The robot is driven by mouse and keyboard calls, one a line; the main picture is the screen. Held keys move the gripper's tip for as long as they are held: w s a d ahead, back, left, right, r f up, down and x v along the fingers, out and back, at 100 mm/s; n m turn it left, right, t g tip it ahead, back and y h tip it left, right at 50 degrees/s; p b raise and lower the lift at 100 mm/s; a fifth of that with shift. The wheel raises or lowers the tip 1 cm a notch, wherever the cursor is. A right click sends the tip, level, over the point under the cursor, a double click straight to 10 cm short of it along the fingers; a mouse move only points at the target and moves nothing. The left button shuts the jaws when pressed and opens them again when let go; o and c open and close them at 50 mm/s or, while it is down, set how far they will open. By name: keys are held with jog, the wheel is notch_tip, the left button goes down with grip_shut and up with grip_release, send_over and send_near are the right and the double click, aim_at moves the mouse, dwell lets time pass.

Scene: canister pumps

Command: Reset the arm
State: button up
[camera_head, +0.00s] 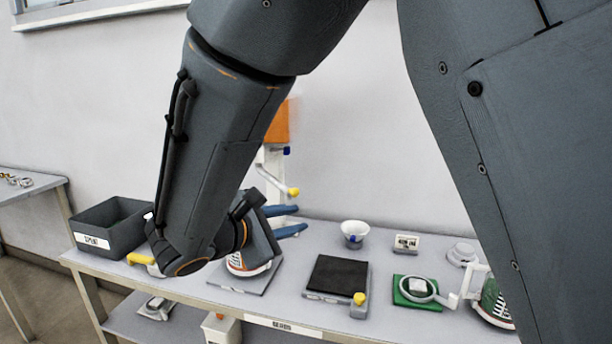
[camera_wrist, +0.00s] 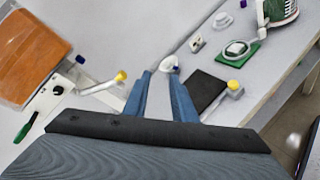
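My gripper (camera_head: 301,218) is above the bench, left of centre in the head view, with its two blue fingers apart. The wrist view shows the same gripper (camera_wrist: 161,72) open, with nothing between the fingers. A small white bowl (camera_head: 354,232) stands on the bench, right of the fingers; in the wrist view the bowl (camera_wrist: 169,65) appears just beyond the fingertips. An orange canister (camera_wrist: 34,55) with a pale spout shows at left in the wrist view. In the head view this orange canister (camera_head: 278,124) is partly hidden behind my arm.
The bench (camera_head: 325,238) carries a black pad (camera_head: 337,274), a green mat (camera_head: 421,303) under a round dish, a small label card (camera_head: 406,243) and a green canister (camera_head: 493,299) at right. A grey bin (camera_head: 118,226) stands at left. My arm hides part of a striped canister (camera_head: 238,265).

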jog(key=s+d+f+m+g, duration=0.3)
jog(key=d+f+g, duration=0.1)
jog(key=d, duration=0.3)
jog(key=s+d+f+m+g, duration=0.2)
jog(key=s+d+f+g, duration=0.1)
jog(key=d, duration=0.5)
jog(key=s+d+f+m+g+y, duration=0.2)
jog(key=s+d+f+m+y, duration=0.1)
jog(key=m, duration=0.4)
jog(key=s+d+f+m+g+y, duration=0.2)
jog(key=s+d+f+m+y, duration=0.2)
jog(key=s+m, duration=0.4)
jog(key=shift+s+d+f+g+y, duration=0.2)
jog(key=shift+s+f+g+y, duration=0.1)
jog(key=shift+y, duration=0.3)
